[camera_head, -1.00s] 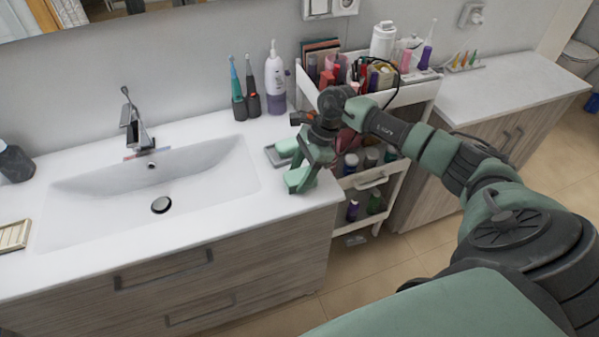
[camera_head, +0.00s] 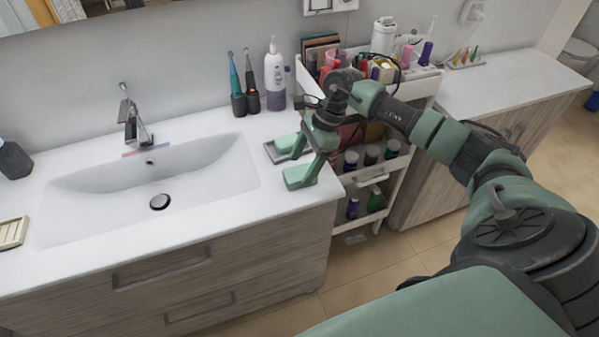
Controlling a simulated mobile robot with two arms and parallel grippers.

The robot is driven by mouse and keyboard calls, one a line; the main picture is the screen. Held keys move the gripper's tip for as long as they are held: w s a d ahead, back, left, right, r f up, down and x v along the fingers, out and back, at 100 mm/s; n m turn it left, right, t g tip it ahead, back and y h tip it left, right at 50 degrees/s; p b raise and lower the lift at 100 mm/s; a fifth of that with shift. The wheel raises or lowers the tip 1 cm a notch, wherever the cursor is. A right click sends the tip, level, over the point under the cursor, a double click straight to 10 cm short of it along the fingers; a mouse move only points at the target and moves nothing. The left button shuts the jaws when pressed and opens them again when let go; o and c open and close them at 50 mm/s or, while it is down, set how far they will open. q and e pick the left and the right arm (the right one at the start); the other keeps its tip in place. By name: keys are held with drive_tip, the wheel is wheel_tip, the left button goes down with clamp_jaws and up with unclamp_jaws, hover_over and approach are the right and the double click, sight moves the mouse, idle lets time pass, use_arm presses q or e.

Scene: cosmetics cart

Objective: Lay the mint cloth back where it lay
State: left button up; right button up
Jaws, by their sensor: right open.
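I cannot make out the mint cloth as a separate thing. My right gripper (camera_head: 294,160) has mint-green fingers itself, held apart over the right end of the white washbasin counter (camera_head: 225,229). No cloth shows between the fingers. A small grey tray (camera_head: 271,154) lies on the counter just left of the fingers, partly hidden by them. My left gripper is not in view.
The sink (camera_head: 110,195) fills the counter's left part. Two electric toothbrushes (camera_head: 238,100) and a white-and-purple bottle (camera_head: 275,75) stand behind the gripper. A loaded white cart (camera_head: 398,165) stands close to the right. The counter's front right is clear.

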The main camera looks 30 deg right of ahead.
drive_tip(key=w+b+v, duration=0.1)
drive_tip(key=b+v, duration=0.1)
drive_tip(key=v, duration=0.7)
drive_tip(key=shift+s, duration=0.5)
